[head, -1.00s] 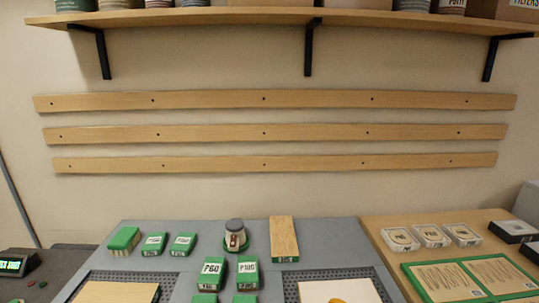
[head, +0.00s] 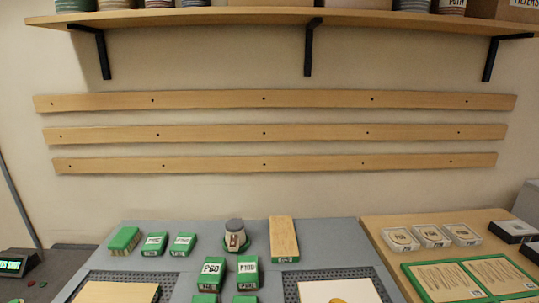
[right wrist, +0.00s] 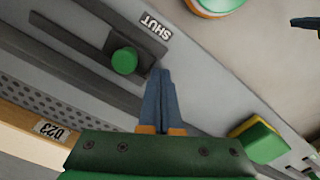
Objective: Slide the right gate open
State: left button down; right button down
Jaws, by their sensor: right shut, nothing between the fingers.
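In the right wrist view a round green knob (right wrist: 124,61) stands on a dark sliding piece (right wrist: 112,45) in a dark grey track, which I take to be the gate. The word SHUT (right wrist: 155,27) is printed on the grey surface beside it. My right gripper (right wrist: 160,74) has its two blue fingers together and empty. Its tips appear just to the right of the knob, with a small gap in the picture; their height relative to it is unclear. The head view shows neither gripper, and I cannot make out the gate or knob there.
A wooden block (head: 283,240) lies near perforated strips. In the right wrist view a green-and-yellow block (right wrist: 258,138) lies at the right.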

jog(key=shift+d+p, duration=0.55)
jog(key=shift+d, duration=0.8)
jog(key=shift+w+d+p, duration=0.15)
jog(key=shift+d+p, duration=0.4)
jog(key=shift+d, duration=2.15)
jog(key=shift+a+r+p, duration=0.1)
jog(key=shift+a+p, duration=0.35)
jog(key=shift+a, duration=0.2)
notch_tip(320, 180, up, 6)
jog(key=p, duration=0.6)
jog(key=shift+r+p, duration=0.1)
jog(key=shift+p, duration=0.25)
jog(key=shift+r, duration=0.8)
